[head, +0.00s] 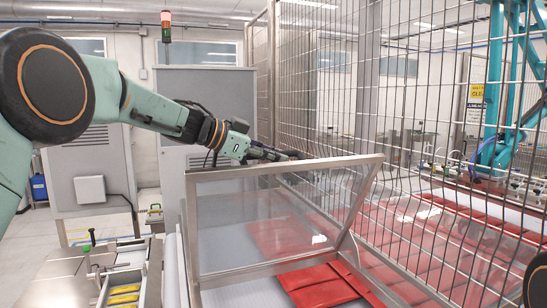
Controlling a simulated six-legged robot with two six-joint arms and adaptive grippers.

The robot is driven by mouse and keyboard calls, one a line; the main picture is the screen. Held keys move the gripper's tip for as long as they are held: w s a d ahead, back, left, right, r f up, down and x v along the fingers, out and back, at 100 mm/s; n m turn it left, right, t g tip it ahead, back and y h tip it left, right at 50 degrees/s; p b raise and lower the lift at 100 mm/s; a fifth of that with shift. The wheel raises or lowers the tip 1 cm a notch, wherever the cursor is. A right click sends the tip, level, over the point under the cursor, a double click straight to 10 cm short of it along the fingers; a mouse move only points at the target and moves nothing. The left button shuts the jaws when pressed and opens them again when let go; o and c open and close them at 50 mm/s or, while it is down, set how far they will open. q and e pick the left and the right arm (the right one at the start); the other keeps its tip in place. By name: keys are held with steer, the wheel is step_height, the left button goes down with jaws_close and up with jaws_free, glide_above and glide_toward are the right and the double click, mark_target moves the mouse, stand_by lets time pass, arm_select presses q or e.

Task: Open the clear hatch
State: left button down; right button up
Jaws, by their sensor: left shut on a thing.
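The clear hatch (255,222) is a see-through panel in a grey metal frame, standing tilted over the conveyor in the middle of the head view. Its top rail runs across below my left gripper. My left gripper (278,154) reaches in from the left and is at the top rail, shut on the hatch near the middle of this edge. Its fingertips are dark and partly hidden by the rail, so the exact contact does not show. My right gripper is out of view.
Red flat packs (325,286) lie on the pale conveyor beneath and behind the hatch. A wire mesh fence (430,110) stands close on the right, with a teal robot arm (500,140) behind it. Grey cabinets (205,90) stand at the back left. A tray of yellow items (123,294) is at the lower left.

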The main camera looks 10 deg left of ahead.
arm_select(q)
steer(key=shift+s+d+f, duration=0.1)
steer(key=shift+s+f, duration=0.05)
steer(key=c, duration=1.6)
jaws_free()
steer(key=shift+a, duration=0.25)
steer(key=v, duration=1.1)
steer(key=shift+s+a, duration=0.15)
steer(key=shift+s, duration=0.05)
steer(key=shift+w, duration=0.1)
